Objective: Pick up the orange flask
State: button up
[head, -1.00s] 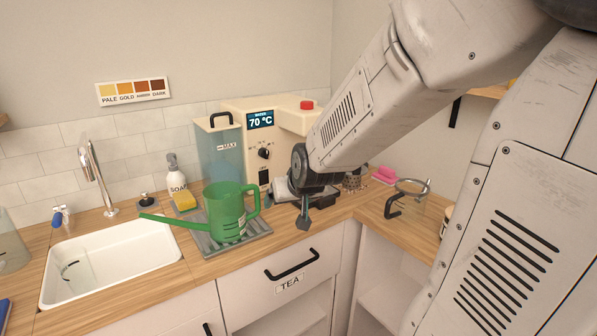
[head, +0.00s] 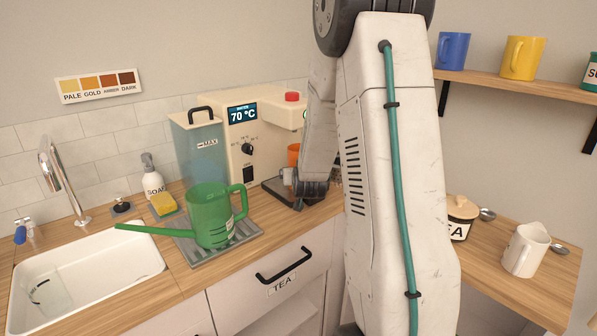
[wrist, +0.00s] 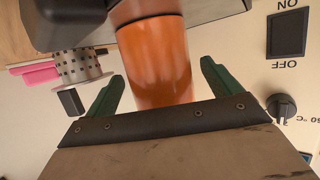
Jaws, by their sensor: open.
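The orange flask (wrist: 155,60) is a smooth orange cylinder between the two green fingers of my gripper (wrist: 162,78) in the wrist view. My gripper is open, and a gap shows on the right side of the flask. In the head view only a small part of the flask (head: 293,154) shows, at the beige water machine (head: 250,145), just left of my arm. My arm hides the rest of it and most of the gripper. The wrist view is upside down, and the flask's far end is cut off by a dark part.
A green watering can (head: 212,220) stands on a grey drip mat left of my arm, near the sink (head: 85,285).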

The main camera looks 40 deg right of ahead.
jog(key=shift+w+d+f, duration=0.25)
jog(key=shift+w+d, duration=0.15)
jog(key=shift+w, duration=0.15)
jog(key=c, duration=1.3)
jog(key=shift+r, duration=0.2)
